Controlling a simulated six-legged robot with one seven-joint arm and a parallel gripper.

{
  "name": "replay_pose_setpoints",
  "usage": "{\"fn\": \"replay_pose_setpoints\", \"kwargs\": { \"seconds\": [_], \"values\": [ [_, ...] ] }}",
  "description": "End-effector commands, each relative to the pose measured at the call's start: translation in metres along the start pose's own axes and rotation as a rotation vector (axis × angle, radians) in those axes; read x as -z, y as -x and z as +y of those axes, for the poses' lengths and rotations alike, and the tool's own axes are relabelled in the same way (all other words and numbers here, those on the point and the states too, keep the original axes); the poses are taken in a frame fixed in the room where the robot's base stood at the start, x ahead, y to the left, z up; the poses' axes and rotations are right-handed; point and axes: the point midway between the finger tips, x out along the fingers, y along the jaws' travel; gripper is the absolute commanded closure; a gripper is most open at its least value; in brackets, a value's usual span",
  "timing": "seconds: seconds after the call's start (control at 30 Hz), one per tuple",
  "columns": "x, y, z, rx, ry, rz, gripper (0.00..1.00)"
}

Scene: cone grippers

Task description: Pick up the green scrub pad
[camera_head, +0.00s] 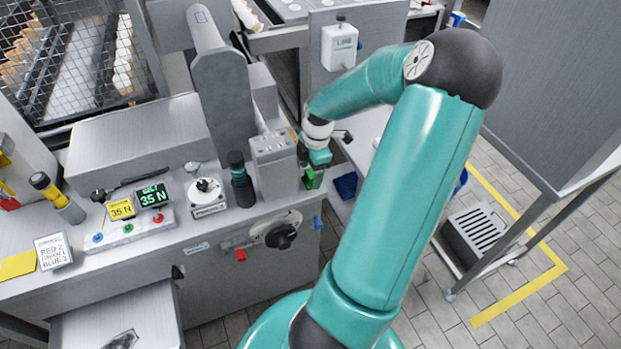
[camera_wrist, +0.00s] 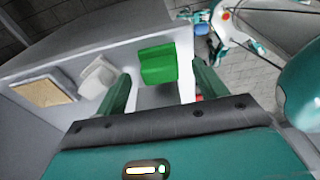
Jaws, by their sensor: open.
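The green scrub pad (camera_wrist: 158,64) is bright green and blocky in the wrist view, at a pale holder's edge. It lies between and just beyond the two dark green fingers of my gripper (camera_wrist: 161,72). The fingers are apart, with clear gaps on both sides of the pad. In the head view my gripper (camera_head: 313,170) points down at the right end of the grey counter, beside a grey metal box. A bit of bright green, seemingly the pad (camera_head: 310,178), shows at the fingers; its lower part is hard to make out.
A whitish block (camera_wrist: 97,77) and a tan framed piece (camera_wrist: 43,92) sit left of the pad in the wrist view. The grey metal box (camera_head: 274,168) stands close left of my gripper in the head view. A dark bottle (camera_head: 241,180) stands further left.

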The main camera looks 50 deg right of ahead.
Motion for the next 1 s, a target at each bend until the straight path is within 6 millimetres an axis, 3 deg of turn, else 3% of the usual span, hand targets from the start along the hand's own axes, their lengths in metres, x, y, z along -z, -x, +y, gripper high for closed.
{"fn": "replay_pose_setpoints", "kwargs": {
  "seconds": [0.13, 0.37, 0.6, 0.87, 1.0],
  "values": [
    [0.0, -0.015, 0.0, 0.001, 0.0, 0.0, 0.29],
    [0.0, -0.015, 0.0, -0.001, -0.001, -0.001, 0.29],
    [0.0, -0.015, 0.0, -0.001, -0.001, -0.001, 0.76],
    [-0.001, -0.014, 0.0, -0.001, -0.001, -0.001, 0.77],
    [0.0, -0.003, 0.001, -0.003, -0.001, -0.004, 0.77]
  ]
}}
